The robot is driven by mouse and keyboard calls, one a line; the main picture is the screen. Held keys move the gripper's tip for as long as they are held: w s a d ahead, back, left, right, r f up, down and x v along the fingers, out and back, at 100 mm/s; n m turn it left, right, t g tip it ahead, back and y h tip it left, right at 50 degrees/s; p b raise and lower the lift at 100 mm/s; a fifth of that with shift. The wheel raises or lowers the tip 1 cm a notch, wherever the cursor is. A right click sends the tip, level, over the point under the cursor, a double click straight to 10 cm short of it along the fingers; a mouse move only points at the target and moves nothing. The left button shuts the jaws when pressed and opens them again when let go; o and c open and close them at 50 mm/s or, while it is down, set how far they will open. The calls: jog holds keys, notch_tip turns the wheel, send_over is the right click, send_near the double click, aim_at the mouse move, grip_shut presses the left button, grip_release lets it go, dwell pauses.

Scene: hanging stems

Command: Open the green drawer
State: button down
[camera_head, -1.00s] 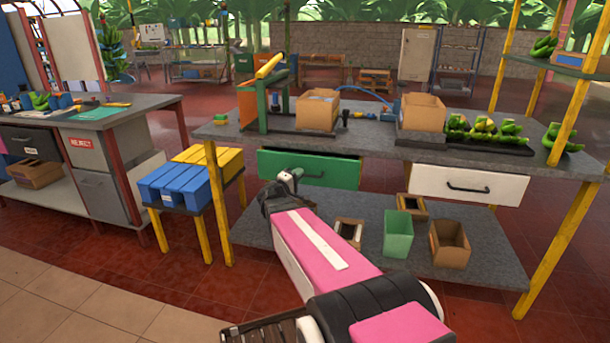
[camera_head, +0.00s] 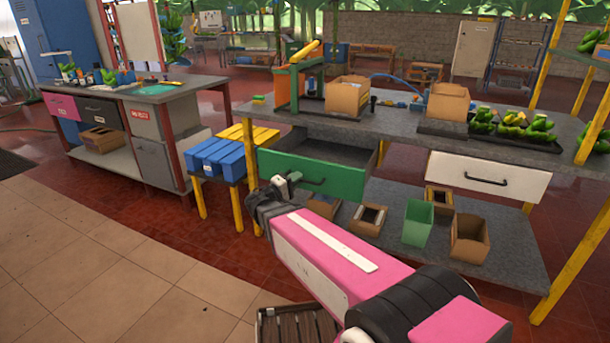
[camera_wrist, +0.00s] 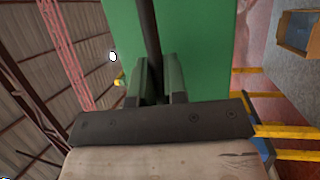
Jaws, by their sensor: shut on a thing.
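The green drawer (camera_head: 312,176) is under the grey worktable in the head view. It is pulled out, and its dark inside shows behind the front. Its dark bar handle (camera_head: 308,181) is on the front. My gripper (camera_head: 290,179) is at the left part of this handle. In the wrist view the green drawer front (camera_wrist: 205,45) fills the upper middle, and the handle (camera_wrist: 149,40) runs down between the two fingers of my gripper (camera_wrist: 154,85). The fingers are shut on the handle. The drawer's inside looks empty where visible.
A white drawer (camera_head: 487,179) is shut to the right. Blue and yellow boxes (camera_head: 222,157) stand on a yellow-legged stand at the left. A green bin (camera_head: 418,222) and cardboard boxes (camera_head: 470,238) sit on the lower shelf. The tiled floor (camera_head: 110,265) at front left is clear.

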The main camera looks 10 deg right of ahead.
jog(key=shift+s+a, duration=0.55)
jog(key=shift+s, duration=0.3)
jog(key=c, duration=1.2)
grip_release()
jog(key=v, duration=1)
jog(key=shift+s+a+f, duration=0.1)
jog(key=shift+s+a, duration=0.1)
jog(key=shift+a, duration=0.1)
jog(key=s+d+f+m+g+y, duration=0.2)
jog(key=d+f+g+y, duration=0.1)
jog(key=d+f+y, duration=0.2)
jog(key=s+d+f+m+g+y, duration=0.2)
jog(key=d+f+g+y, duration=0.2)
jog(key=d+f+y, duration=0.2)
jog(key=s+d+f+m+g+y, duration=0.1)
jog(key=s+d+f+g+y, duration=0.1)
jog(key=d+f+y, duration=0.3)
jog(key=shift+d+f+m+g+y, duration=0.4)
jog(key=shift+d+g, duration=0.1)
jog(key=shift+g, duration=0.3)
